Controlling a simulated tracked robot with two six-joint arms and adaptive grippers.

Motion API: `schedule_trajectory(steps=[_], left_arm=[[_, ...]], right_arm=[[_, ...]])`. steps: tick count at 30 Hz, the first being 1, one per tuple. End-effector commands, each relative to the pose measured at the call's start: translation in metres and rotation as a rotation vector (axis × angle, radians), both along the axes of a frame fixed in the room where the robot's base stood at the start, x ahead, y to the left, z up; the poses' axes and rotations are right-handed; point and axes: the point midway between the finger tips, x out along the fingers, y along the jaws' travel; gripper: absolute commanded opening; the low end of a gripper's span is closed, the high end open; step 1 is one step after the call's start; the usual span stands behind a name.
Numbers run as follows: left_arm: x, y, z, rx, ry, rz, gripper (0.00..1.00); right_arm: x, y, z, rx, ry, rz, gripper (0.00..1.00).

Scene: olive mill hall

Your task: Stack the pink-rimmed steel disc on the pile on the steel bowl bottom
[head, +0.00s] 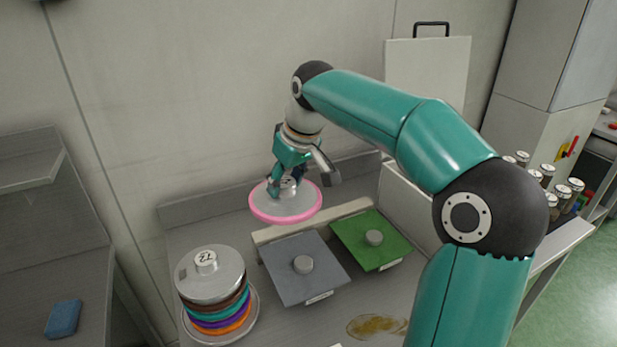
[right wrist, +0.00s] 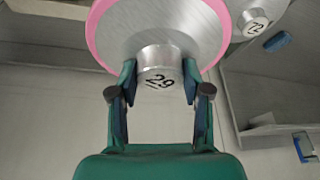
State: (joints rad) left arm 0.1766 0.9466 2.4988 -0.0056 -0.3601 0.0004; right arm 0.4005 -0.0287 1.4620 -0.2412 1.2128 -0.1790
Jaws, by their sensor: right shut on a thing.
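The pink-rimmed steel disc (head: 286,211) hangs in the air above the back of the bench, roughly level. My right gripper (head: 287,186) is shut on the knob of this disc. In the right wrist view, the fingers of my right gripper (right wrist: 160,82) clasp the marked knob from both sides, and the pink-rimmed disc (right wrist: 157,28) lies beyond it. The pile (head: 212,280) stands at the lower left, apart from the held disc. It has a steel top with a marked knob and brown, teal, purple and orange rims. The steel bowl bottom (head: 252,322) shows beneath it. My left gripper is out of view.
A grey square plate (head: 292,273) and a green square plate (head: 376,249), each with a knob, lie right of the pile. A brown stain (head: 376,327) marks the bench. A blue block (head: 63,318) lies on the left surface. Several jars (head: 545,178) stand far right.

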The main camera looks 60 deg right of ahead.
Motion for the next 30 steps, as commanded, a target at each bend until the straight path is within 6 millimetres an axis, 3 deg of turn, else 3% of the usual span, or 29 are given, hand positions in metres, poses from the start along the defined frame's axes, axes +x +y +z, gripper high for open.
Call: schedule_trajectory(steps=[30], left_arm=[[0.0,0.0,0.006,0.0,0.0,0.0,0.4]], right_arm=[[0.085,0.141,0.001,-0.001,0.001,-0.127,0.26]])
